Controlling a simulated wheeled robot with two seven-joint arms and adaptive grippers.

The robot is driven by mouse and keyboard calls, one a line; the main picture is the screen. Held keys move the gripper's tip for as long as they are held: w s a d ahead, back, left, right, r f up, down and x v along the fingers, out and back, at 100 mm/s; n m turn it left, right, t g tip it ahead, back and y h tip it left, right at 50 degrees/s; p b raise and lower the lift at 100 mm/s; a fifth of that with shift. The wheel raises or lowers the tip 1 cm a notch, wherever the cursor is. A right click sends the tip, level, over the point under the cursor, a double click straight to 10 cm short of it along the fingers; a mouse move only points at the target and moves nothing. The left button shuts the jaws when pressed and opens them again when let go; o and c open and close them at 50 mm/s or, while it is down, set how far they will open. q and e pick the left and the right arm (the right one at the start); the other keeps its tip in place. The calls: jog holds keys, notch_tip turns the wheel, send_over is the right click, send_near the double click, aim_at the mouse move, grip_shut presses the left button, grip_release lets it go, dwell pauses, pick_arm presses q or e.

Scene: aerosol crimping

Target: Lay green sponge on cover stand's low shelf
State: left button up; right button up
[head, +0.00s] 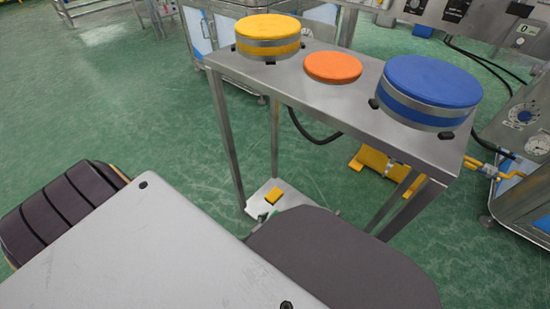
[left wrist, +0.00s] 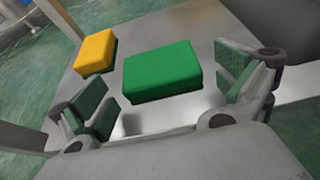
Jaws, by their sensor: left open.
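The green sponge (left wrist: 162,70) lies flat on the low metal shelf (left wrist: 178,116) in the left wrist view. The yellow sponge (left wrist: 95,51) lies beside it to the left, and in the head view the yellow sponge (head: 273,196) also shows on the low shelf (head: 297,201) of the cover stand (head: 340,92). My left gripper (left wrist: 165,98) is open, its green-padded fingers spread on either side in front of the green sponge, with no visible grip on it. In the head view my dark arm part hides most of that gripper. My right gripper is not in view.
On the stand's top are a yellow round cover (head: 267,30), an orange disc (head: 333,67) and a blue round cover (head: 430,85). The stand's legs (head: 226,140) frame the low shelf. Machines with gauges stand at the right, and green floor (head: 120,110) is clear at the left.

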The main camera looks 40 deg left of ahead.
pick_arm(q)
jog(key=d+p+v, duration=0.1)
jog(key=p+v, duration=0.4)
jog(key=v, duration=0.7)
jog(key=shift+a, duration=0.45)
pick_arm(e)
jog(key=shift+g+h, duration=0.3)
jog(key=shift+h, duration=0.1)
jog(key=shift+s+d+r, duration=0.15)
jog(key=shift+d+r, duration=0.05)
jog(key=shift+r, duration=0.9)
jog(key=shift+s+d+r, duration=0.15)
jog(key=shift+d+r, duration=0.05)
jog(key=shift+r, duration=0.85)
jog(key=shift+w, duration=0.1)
pick_arm(q)
jog(key=shift+s+a+r, duration=0.1)
jog(key=shift+r, duration=0.05)
